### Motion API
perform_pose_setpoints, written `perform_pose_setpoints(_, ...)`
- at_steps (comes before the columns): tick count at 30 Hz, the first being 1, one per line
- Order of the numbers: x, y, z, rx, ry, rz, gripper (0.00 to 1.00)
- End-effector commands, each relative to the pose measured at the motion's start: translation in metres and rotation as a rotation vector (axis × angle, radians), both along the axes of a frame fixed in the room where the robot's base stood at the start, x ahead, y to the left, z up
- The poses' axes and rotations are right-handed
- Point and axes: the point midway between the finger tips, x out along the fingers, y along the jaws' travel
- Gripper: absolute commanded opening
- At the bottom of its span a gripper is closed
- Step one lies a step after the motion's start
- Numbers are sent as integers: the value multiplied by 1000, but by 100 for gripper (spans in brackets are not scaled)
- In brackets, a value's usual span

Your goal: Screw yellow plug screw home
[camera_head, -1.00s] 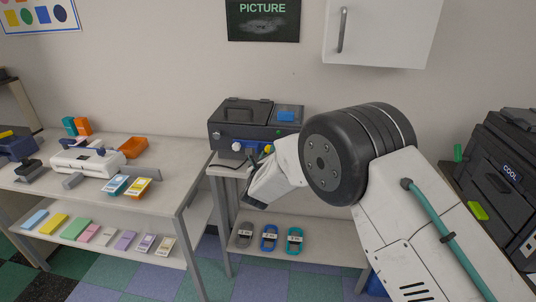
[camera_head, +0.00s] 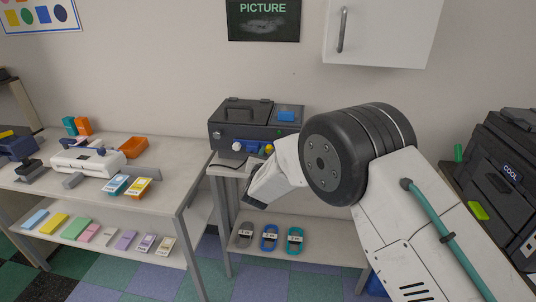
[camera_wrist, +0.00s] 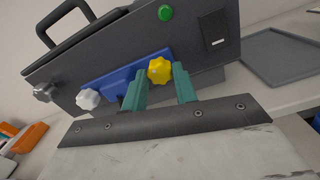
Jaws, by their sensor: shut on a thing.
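The yellow plug screw (camera_wrist: 160,69) is a lobed knob on the blue plate (camera_wrist: 110,87) at the front of a dark grey machine (camera_wrist: 120,45). In the head view the screw (camera_head: 269,149) is a small yellow spot at the machine's lower front. My gripper (camera_wrist: 160,80) has its two teal fingers on either side of the yellow knob and is shut on it. The screw's shank and how deep it sits are hidden. In the head view my wrist and arm cover the fingertips.
A white lobed knob (camera_wrist: 88,99) sits left of the yellow one, and a green button (camera_wrist: 165,13) is above. A grey tray (camera_wrist: 285,55) lies to the right. A side table (camera_head: 150,205) with small goods stands left. A wall cabinet (camera_head: 385,35) hangs above my arm.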

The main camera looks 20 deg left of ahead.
Motion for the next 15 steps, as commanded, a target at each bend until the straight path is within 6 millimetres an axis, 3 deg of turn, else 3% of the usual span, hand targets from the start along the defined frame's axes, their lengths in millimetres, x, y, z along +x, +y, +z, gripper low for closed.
perform_pose_setpoints(15,-2,3,-3,122,39,-1,6)
